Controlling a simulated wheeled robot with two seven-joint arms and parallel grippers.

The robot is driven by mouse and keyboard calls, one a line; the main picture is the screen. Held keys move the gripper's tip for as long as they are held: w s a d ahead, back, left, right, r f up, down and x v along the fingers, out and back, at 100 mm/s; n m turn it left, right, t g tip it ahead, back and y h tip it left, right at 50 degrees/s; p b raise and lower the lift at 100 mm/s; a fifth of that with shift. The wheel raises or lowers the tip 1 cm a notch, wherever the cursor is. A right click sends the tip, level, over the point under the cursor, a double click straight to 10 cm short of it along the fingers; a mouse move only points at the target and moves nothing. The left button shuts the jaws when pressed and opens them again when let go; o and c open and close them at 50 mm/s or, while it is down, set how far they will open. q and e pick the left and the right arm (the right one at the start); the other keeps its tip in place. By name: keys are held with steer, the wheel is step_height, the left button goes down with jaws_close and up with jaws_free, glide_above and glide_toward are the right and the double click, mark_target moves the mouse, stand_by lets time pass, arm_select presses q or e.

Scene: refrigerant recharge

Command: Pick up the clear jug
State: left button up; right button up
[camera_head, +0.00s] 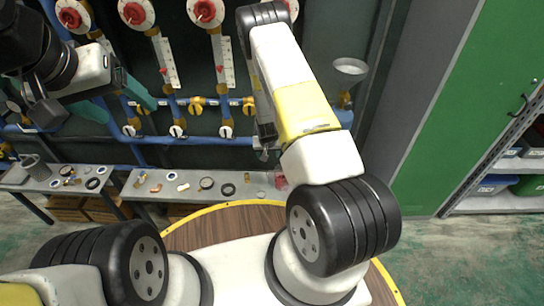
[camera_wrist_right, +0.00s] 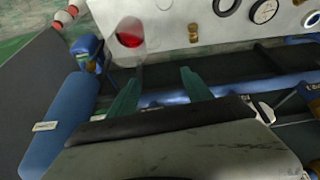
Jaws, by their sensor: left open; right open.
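The clear jug (camera_wrist_right: 130,36), see-through with something red in it, is at the top of the right wrist view, just beyond the left finger. In the head view it seems to be the small reddish see-through thing (camera_head: 281,181) on the grey bench, partly hidden by my right arm. My right gripper (camera_wrist_right: 160,82) is open, with teal fingers and nothing between them; the jug is apart from them. In the head view the forearm mostly hides this gripper. My left gripper (camera_head: 128,110) is open and empty, raised in front of the pipes at the left.
The grey bench (camera_head: 222,178) carries several small fittings, dark rings and gauges. Blue pipes with yellow valves and red handwheels (camera_head: 205,10) line the wall behind. A round wooden table (camera_head: 225,222) is in front. A green cabinet (camera_head: 455,110) and shelves stand at the right.

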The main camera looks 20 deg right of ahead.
glide_toward(270, 173)
steer(key=x, duration=1)
steer(key=shift+f, duration=0.1)
steer(key=shift+c, duration=0.2)
jaws_close()
